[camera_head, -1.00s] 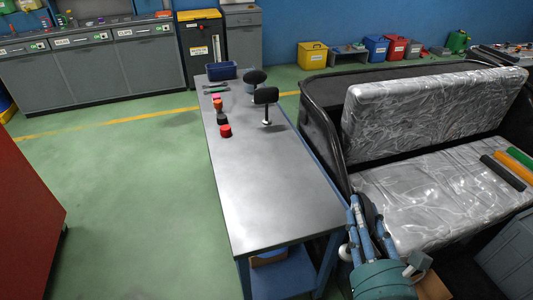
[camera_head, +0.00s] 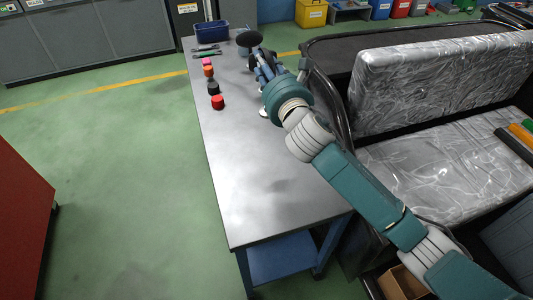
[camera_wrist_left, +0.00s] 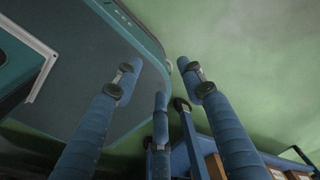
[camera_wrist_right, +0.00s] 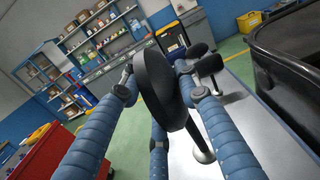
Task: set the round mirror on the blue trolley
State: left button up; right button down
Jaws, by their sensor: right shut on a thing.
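My right gripper (camera_head: 262,68) is over the far part of the blue trolley (camera_head: 240,170), a long table with a bare metal top and blue frame. In the right wrist view its fingers (camera_wrist_right: 157,84) are shut on the round mirror (camera_wrist_right: 162,92), a thick dark disc on a stem with a shiny round base (camera_wrist_right: 205,152). The base is close to the metal top; I cannot tell whether it touches. Its base peeks out beside the gripper in the head view (camera_head: 263,112). My left gripper (camera_wrist_left: 160,78) is open and empty, seen only in the left wrist view.
Another dark mirror (camera_head: 249,38) stands just beyond my right gripper; dark heads on stands (camera_wrist_right: 209,65) also show there. Several small red, orange and black items (camera_head: 218,102) line the left edge, below a blue bin (camera_head: 211,29). The near half of the top is clear.

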notch_tip(320, 180, down, 15)
jog(key=shift+r+b, duration=0.15)
jog(key=shift+b, duration=0.75)
pick_arm(q)
jog(key=f, duration=0.1)
jog(key=w+f+b, duration=0.1)
jog(key=f, duration=0.1)
pick_arm(e)
notch_tip(320, 180, down, 5)
jog(key=shift+a+r, duration=0.1)
jog(key=c, duration=1.3)
grip_release()
jog(key=shift+o, duration=0.2)
pick_arm(q)
jog(key=shift+f+b, duration=0.2)
jog(key=shift+b, duration=0.1)
pick_arm(e)
send_near(265, 112)
jog(key=f, duration=0.1)
jog(key=s+f, duration=0.1)
jog(key=f, duration=0.2)
jog(key=shift+s+d+f, duration=0.25)
jog(key=shift+s+d, duration=0.05)
jog(key=shift+d, duration=0.05)
